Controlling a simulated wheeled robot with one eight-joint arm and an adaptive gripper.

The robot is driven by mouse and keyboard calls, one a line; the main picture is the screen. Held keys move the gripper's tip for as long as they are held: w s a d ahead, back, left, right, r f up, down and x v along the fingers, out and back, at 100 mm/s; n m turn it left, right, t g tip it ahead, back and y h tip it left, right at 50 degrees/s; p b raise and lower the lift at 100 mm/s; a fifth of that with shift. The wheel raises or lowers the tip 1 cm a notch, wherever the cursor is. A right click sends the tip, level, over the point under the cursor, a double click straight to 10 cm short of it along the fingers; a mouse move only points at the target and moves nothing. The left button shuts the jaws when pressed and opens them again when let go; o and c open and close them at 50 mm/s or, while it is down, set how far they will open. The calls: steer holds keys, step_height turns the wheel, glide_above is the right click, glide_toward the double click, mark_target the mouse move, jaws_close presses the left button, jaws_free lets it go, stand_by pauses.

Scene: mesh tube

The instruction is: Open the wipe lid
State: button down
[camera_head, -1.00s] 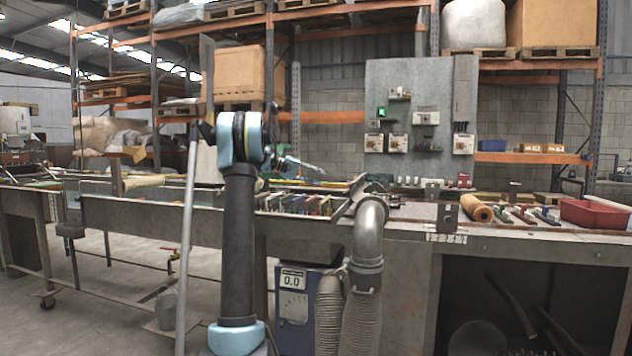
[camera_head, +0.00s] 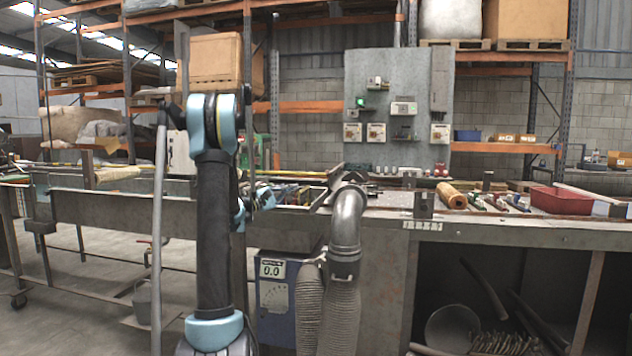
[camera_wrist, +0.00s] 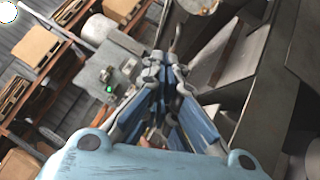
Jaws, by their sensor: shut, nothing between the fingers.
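I cannot make out a wipe container or its lid in either view. My gripper (camera_wrist: 166,72) shows in the middle of the wrist view, its fingers together and empty, pointing towards the bench and wall panel. In the head view my arm stands upright left of centre and its end reaches behind the column, over the long bench; the fingers are too small and partly hidden to see well there.
A grey bench (camera_head: 500,232) runs across the scene, with a rolled orange-brown tube (camera_head: 451,195) and a red bin (camera_head: 562,201) on its right. A metal duct pipe (camera_head: 347,220) rises before it. A grey panel (camera_head: 397,90) stands behind.

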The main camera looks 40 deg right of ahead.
steer(key=s+x, duration=0.2)
steer(key=x, duration=1)
steer(key=shift+s+r, duration=0.4)
steer(key=shift+d, duration=0.15)
